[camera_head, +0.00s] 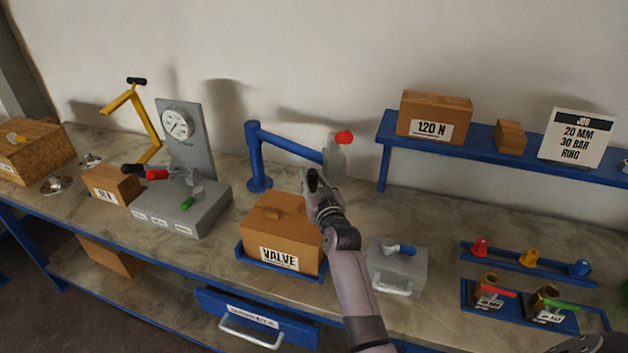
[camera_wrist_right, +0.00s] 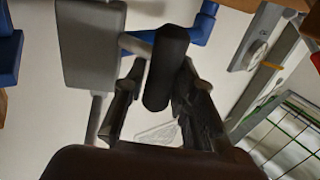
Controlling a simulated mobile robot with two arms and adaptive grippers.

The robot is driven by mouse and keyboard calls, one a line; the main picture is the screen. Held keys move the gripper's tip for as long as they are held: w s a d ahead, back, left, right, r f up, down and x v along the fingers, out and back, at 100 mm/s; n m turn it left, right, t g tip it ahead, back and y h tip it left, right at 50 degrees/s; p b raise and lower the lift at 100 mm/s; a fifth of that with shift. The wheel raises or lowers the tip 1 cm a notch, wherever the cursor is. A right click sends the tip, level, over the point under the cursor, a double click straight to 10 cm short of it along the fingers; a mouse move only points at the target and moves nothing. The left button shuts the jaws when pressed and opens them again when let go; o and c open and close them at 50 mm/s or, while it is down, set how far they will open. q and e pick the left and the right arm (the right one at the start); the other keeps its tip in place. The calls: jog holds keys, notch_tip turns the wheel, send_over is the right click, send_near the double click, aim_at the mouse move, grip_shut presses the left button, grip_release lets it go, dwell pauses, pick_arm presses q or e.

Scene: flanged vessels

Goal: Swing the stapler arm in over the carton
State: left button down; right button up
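The stapler arm (camera_head: 290,146) is a blue bar on a blue post behind the carton. It points right and ends in a grey head (camera_head: 334,163) with a red knob. The head shows at upper left in the wrist view (camera_wrist_right: 92,50). The brown carton (camera_head: 262,230), labelled VALVE, sits in a blue tray (camera_head: 250,256); the head is behind its right side, not over it. My right gripper (camera_head: 313,185) is at the head, its fingers closed around a black handle (camera_wrist_right: 168,65) on a grey rod from the head. My left gripper is out of view.
A grey gauge stand (camera_head: 180,205) and a yellow jointed arm (camera_head: 145,115) stand to the left. A grey case (camera_head: 397,268) is right of the carton. A blue shelf (camera_head: 480,152) with boxes and a sign stands at back right. An open blue drawer (camera_head: 255,318) juts out below.

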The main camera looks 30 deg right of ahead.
jog(key=o, duration=0.3)
jog(key=shift+w, duration=0.1)
jog(key=shift+o, duration=0.2)
pick_arm(q)
jog(key=shift+a, duration=0.6)
pick_arm(e)
jog(key=s+a, duration=0.2)
jog(key=s, duration=1)
jog(key=shift+a, duration=0.15)
